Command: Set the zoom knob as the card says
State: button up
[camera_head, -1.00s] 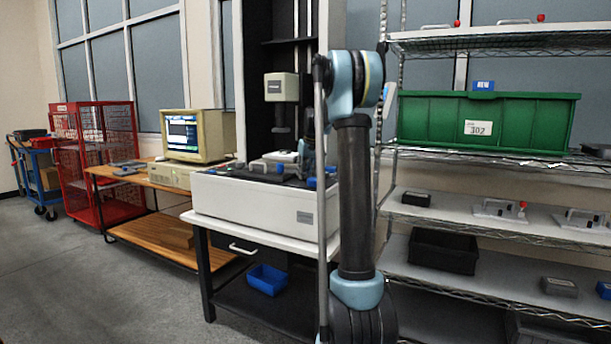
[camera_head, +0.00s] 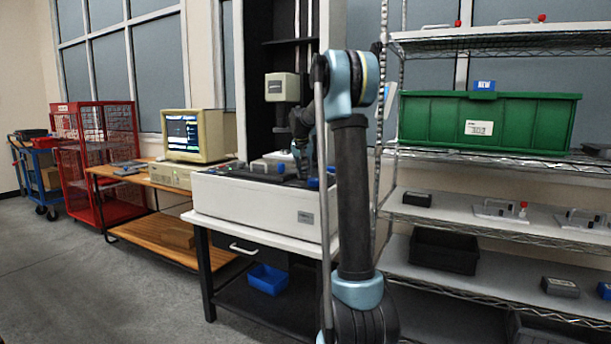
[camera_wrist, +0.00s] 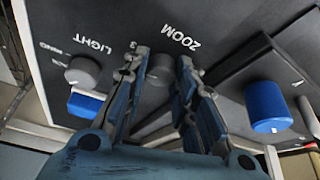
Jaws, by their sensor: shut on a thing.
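The zoom knob (camera_wrist: 160,66) is a grey round knob below the printed word ZOOM on a dark panel in the wrist view. My gripper (camera_wrist: 162,74) has one finger on each side of it and is shut on it. The fingers hide the knob's sides and most of its scale; a "3" shows by the left finger. In the head view my gripper (camera_head: 301,158) is over the top of the white machine (camera_head: 255,203), and the knob cannot be made out there. I cannot make out a readable card in either view.
In the head view a computer monitor (camera_head: 204,136) stands left of the machine and a wire shelf (camera_head: 480,156) stands right.

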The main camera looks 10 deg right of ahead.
jog(key=shift+m, duration=0.5)
jog(key=shift+h, duration=0.3)
jog(key=o, duration=1.1)
jog(key=shift+c, duration=0.2)
jog(key=v, duration=1.2)
jog(key=shift+w, duration=0.15)
